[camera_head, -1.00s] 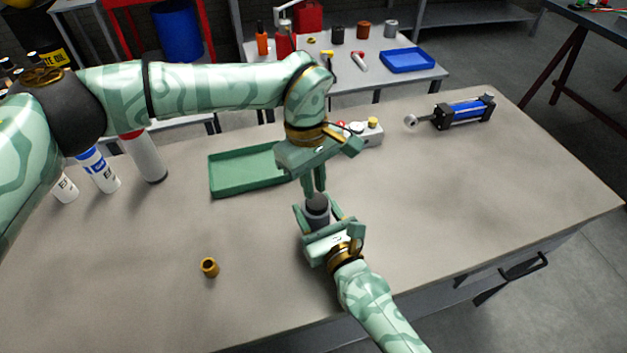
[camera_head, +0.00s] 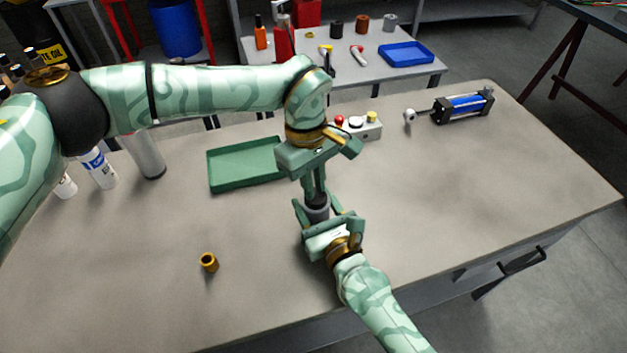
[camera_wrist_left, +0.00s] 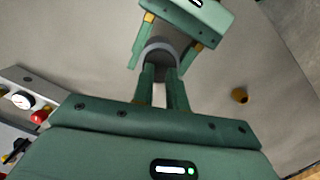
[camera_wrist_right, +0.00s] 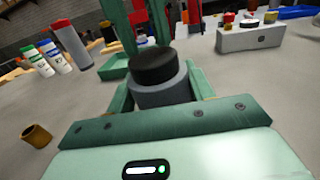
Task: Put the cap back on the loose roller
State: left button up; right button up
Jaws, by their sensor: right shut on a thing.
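The loose roller (camera_wrist_right: 162,94) is a grey cylinder, held upright in my right gripper (camera_head: 320,218) above the bench; it also shows in the left wrist view (camera_wrist_left: 163,45). The black cap (camera_wrist_right: 155,66) sits at the roller's top end; I cannot tell how firmly it is seated. My left gripper (camera_head: 317,192) points down from above, its fingertips at the cap. In the left wrist view its two fingers (camera_wrist_left: 162,75) stand a little apart with a narrow gap. They partly hide the cap there.
A green tray (camera_head: 213,178) lies left of the grippers, and a small brass-coloured bush (camera_head: 208,262) stands at the front left. A button box (camera_head: 362,127), a blue cylinder (camera_head: 463,107) and several bottles (camera_head: 98,168) stand farther back.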

pick_arm(q)
jog(key=shift+w+a+r, duration=0.1)
jog(key=shift+r, duration=0.85)
jog(key=shift+w+a+r, duration=0.1)
jog(key=shift+r, duration=0.8)
jog(key=o, duration=0.6)
jog(key=shift+c, duration=0.2)
pick_arm(e)
jog(key=shift+f, duration=0.1)
pick_arm(q)
notch_tip(320, 180, up, 12)
jog(key=w+a, duration=0.1)
jog(key=shift+w, duration=0.2)
jog(key=shift+f, duration=0.1)
pick_arm(e)
jog(key=o, duration=1.5)
jog(key=shift+c, duration=0.2)
